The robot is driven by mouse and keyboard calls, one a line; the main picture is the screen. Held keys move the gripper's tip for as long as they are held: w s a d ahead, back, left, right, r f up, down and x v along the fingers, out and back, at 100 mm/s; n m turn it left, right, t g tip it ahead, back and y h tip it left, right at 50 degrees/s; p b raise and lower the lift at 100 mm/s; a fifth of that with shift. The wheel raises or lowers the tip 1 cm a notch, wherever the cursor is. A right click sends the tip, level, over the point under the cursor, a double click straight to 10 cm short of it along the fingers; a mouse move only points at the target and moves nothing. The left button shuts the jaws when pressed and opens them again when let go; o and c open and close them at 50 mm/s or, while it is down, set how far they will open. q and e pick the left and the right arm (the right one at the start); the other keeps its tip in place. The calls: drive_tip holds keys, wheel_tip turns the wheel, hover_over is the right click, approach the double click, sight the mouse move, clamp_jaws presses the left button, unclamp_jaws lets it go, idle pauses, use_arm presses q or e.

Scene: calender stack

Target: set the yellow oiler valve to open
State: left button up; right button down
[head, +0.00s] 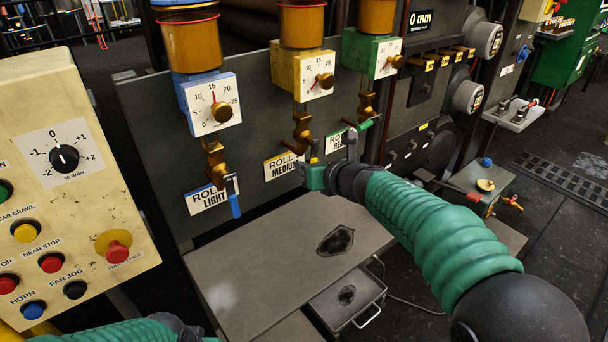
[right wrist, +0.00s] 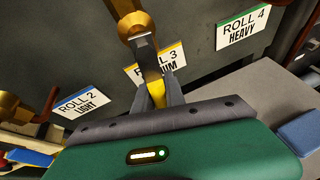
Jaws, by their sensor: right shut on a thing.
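The yellow oiler (head: 298,70) has a white dial and an amber cup, and hangs in the middle of the grey panel. Its brass valve (head: 302,128) is below it, beside the ROLL 3 MEDIUM label (head: 283,166). In the right wrist view, the yellow valve lever (right wrist: 155,90) lies between the two grey fingers of my right gripper (right wrist: 158,80), which is shut on it below the brass valve body (right wrist: 138,28). In the head view my right gripper (head: 316,163) hides most of the lever. My left forearm shows at the bottom left; its fingers are out of view.
A blue oiler (head: 208,100) stands left, its blue lever (head: 232,196) hanging down. A green oiler (head: 370,52) stands right, its green lever (head: 364,125) roughly level. A cream button panel (head: 80,110) fills the left. A grey plate (head: 260,245) lies below.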

drive_tip(key=shift+d+f, duration=0.1)
drive_tip(key=shift+f, duration=0.25)
drive_tip(key=c, duration=1.4)
unclamp_jaws()
drive_tip(key=shift+r, duration=0.15)
drive_tip(key=shift+r, duration=0.15)
drive_tip(key=shift+f+p+v, duration=0.2)
drive_tip(key=shift+p+v, duration=1.65)
drive_tip(key=shift+v, duration=6.45)
